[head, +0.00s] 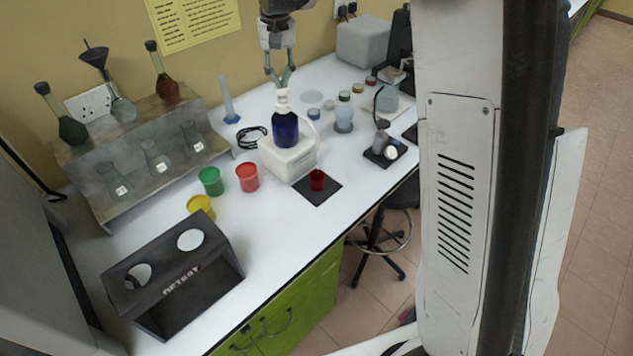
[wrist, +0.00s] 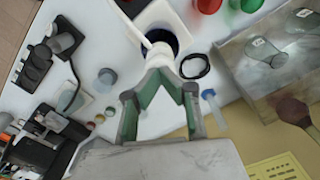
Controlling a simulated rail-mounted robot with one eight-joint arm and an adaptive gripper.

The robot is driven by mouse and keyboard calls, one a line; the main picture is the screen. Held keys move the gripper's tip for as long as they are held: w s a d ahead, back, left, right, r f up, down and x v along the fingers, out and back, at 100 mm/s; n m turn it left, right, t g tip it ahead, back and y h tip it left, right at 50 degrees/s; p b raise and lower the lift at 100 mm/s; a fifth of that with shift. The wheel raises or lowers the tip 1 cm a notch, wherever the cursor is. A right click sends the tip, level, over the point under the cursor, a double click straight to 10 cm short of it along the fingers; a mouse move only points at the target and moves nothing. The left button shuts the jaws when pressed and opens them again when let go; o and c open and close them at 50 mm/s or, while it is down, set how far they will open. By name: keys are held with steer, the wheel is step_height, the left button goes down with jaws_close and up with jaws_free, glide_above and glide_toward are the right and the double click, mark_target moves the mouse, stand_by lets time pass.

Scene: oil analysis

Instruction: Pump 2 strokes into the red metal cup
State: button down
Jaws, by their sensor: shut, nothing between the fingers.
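A dark blue pump bottle (head: 285,129) with a white pump head (head: 281,96) stands upright on a white block (head: 288,158). In the wrist view the bottle (wrist: 163,40) is partly hidden behind the fingertips. My gripper (head: 282,83) is shut and empty, pointing down just above the pump head; I cannot tell whether it touches. The fingertips also show in the wrist view (wrist: 160,54). A small dark red cup (head: 317,181) stands upright on a black mat (head: 321,194) in front of the block. The cup's inside is too small to read.
A larger red cup (head: 247,178), a green cup (head: 211,181) and a yellow cup (head: 201,206) stand left of the block. A flask rack (head: 150,140) is at the back left, a black stand (head: 175,275) at the front left. Small jars stand to the right.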

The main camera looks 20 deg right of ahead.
steer(key=shift+f, duration=0.35)
steer(key=shift+r, duration=0.15)
steer(key=shift+r+p, duration=1.05)
steer(key=shift+r, duration=1.15)
steer(key=shift+f, duration=0.1)
steer(key=shift+f+b, duration=1.55)
steer(key=shift+f, duration=0.7)
steer(key=shift+r, duration=0.1)
steer(key=shift+r+p, duration=1.2)
steer(key=shift+r, duration=1.05)
